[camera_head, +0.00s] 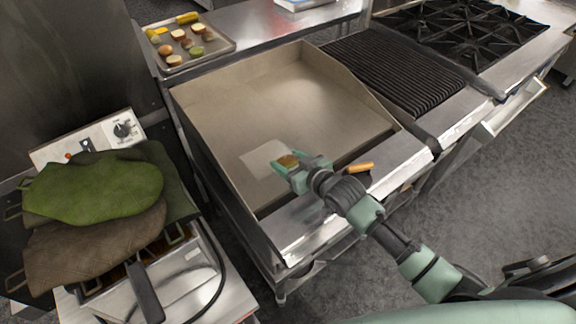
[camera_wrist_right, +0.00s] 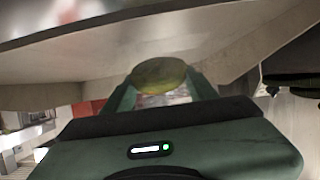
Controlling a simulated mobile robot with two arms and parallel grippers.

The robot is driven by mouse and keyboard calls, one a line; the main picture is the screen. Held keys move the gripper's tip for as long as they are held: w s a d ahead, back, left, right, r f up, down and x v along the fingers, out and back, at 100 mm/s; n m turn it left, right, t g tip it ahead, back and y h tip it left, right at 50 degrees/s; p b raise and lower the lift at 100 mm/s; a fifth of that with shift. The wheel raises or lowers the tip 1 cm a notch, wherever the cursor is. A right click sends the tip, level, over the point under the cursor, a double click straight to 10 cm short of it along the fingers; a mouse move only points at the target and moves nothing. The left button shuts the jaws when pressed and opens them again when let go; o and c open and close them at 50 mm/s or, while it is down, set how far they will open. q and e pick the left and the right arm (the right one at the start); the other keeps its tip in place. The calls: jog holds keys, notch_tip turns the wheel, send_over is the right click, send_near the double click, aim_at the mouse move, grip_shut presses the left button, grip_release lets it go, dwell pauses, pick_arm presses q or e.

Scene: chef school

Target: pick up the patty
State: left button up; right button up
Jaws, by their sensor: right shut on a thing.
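The patty (camera_head: 288,161) is a small yellow-brown piece held at the tip of my right gripper (camera_head: 284,164). In the right wrist view the patty (camera_wrist_right: 159,75) shows as a rounded brownish-yellow disc between the two green fingers of the right gripper (camera_wrist_right: 161,92). The gripper is shut on it, over the front part of the flat griddle (camera_head: 285,95). I cannot tell how high the patty is above the griddle surface. My left gripper is not in view.
A tray (camera_head: 228,45) with several food pieces stands at the back left. A ribbed grill (camera_head: 395,70) and burners (camera_head: 460,32) lie to the right. Green and brown mitts (camera_head: 95,190) cover a fryer at left.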

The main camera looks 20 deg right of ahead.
aim_at(289, 159)
notch_tip(289, 159, up, 18)
jog(key=b, duration=0.1)
jog(key=shift+f, duration=0.25)
jog(key=shift+b, duration=0.3)
